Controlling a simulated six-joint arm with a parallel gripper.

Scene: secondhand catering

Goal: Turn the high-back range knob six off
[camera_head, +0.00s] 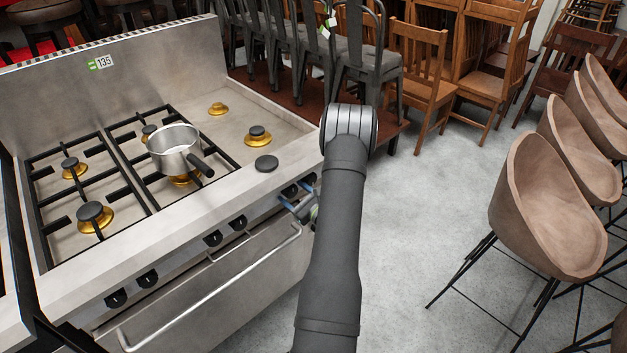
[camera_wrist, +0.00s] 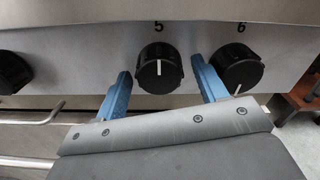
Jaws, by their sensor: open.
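Knob six (camera_wrist: 240,68) is a round black knob under a printed "6" on the steel front panel in the wrist view. Its white mark shows low on its face, slightly slanted. Knob five (camera_wrist: 160,69), under a "5", is just left of it, its white mark upright. My gripper (camera_wrist: 160,66) is open with blue fingers, one on each side of knob five in the picture. The right finger lies between the knobs and overlaps the left edge of knob six. Contact cannot be told. In the head view, my gripper (camera_head: 296,197) is at the right end of the range front, partly hidden by my arm.
The high-back range (camera_head: 110,62) has black grates and a steel pot (camera_head: 175,147) on a burner. Other knobs (camera_head: 213,238) line the front above an oven handle (camera_head: 210,290). A black cap (camera_head: 266,163) lies on the top ledge. Chairs (camera_head: 545,205) stand right; floor between is clear.

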